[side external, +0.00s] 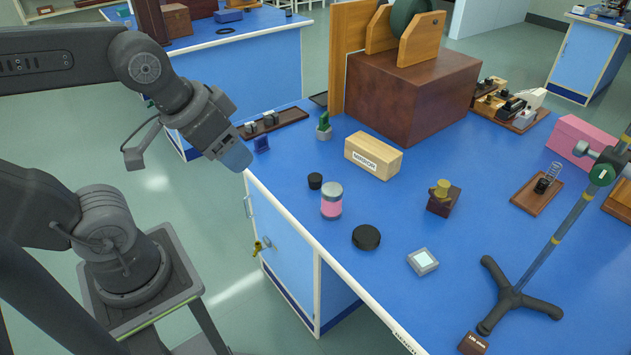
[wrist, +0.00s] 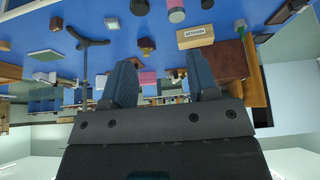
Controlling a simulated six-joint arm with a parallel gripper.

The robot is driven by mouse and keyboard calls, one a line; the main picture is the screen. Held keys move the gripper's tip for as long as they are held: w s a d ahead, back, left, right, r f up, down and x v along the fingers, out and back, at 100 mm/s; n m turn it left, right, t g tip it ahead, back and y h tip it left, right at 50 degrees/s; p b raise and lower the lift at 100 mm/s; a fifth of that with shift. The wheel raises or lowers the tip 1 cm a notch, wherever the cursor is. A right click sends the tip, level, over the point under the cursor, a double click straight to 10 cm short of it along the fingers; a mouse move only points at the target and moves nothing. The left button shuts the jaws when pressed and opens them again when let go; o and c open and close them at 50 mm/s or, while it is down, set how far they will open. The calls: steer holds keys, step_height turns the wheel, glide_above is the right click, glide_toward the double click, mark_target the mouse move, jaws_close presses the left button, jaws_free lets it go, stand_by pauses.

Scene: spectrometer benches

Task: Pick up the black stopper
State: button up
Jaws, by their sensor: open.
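The black stopper (side external: 315,181) is a small dark cylinder standing on the blue bench top near its left edge, just behind a pink jar with a grey lid (side external: 332,201). In the wrist view the stopper (wrist: 207,4) is at the top edge, partly cut off. My gripper (side external: 236,157) is at the bench's left corner, above and to the left of the stopper and apart from it. In the wrist view its two fingers (wrist: 160,60) are spread with nothing held between them.
A wooden box labelled MIRROR (side external: 368,160) lies behind the stopper. A wide black disc (side external: 366,237) lies in front of the jar. A small blue block (side external: 261,144) and a dark tray (side external: 275,123) are near my gripper. A tripod stand (side external: 513,297) is at right.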

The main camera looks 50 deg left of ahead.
steer(key=o, duration=0.3)
steer(key=shift+o, duration=0.2)
steer(key=n+g+y, duration=0.2)
steer(key=n+y, duration=0.1)
steer(key=n, duration=0.6)
glide_above(315, 177)
steer(key=s+d, duration=0.1)
steer(key=f, duration=2.3)
steer(key=shift+s+d+f, duration=0.15)
steer(key=shift+d+f, duration=0.05)
steer(key=shift+f, duration=0.2)
steer(key=shift+x, duration=2.9)
